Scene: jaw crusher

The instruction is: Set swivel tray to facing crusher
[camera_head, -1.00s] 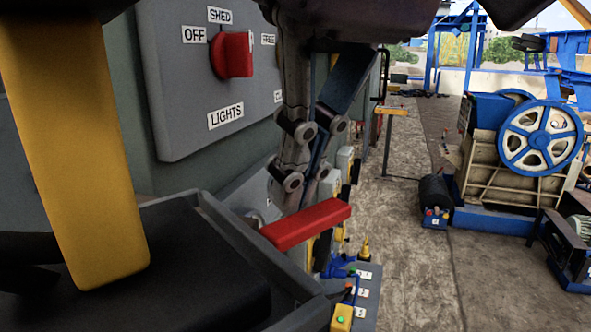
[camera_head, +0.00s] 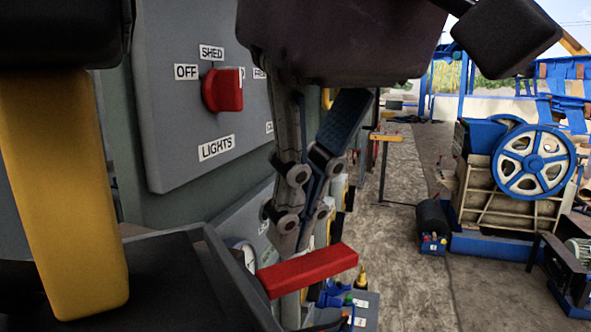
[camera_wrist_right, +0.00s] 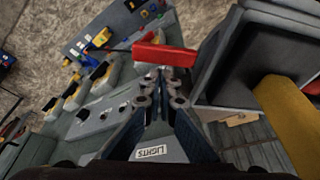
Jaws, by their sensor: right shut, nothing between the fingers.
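The swivel tray (camera_head: 228,278) is a dark grey, raised-rim tray at lower left in the head view, partly cut off and covered. It also shows at upper right in the wrist view (camera_wrist_right: 212,62). A red bar-shaped handle (camera_head: 312,268) sticks out from its right side toward the right; it is also in the wrist view (camera_wrist_right: 165,55). My right gripper (camera_head: 290,228) is shut and empty, its fingertips close beside the red bar; contact cannot be told. The crusher (camera_head: 515,180), with blue wheels, stands at the right, well away.
A grey panel with a red rotary switch (camera_head: 223,90) and labels stands close behind my right gripper. A control box (camera_head: 358,308) with small levers is below the red bar. The concrete floor between panel and crusher is mostly clear; a black roller (camera_head: 433,222) lies there.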

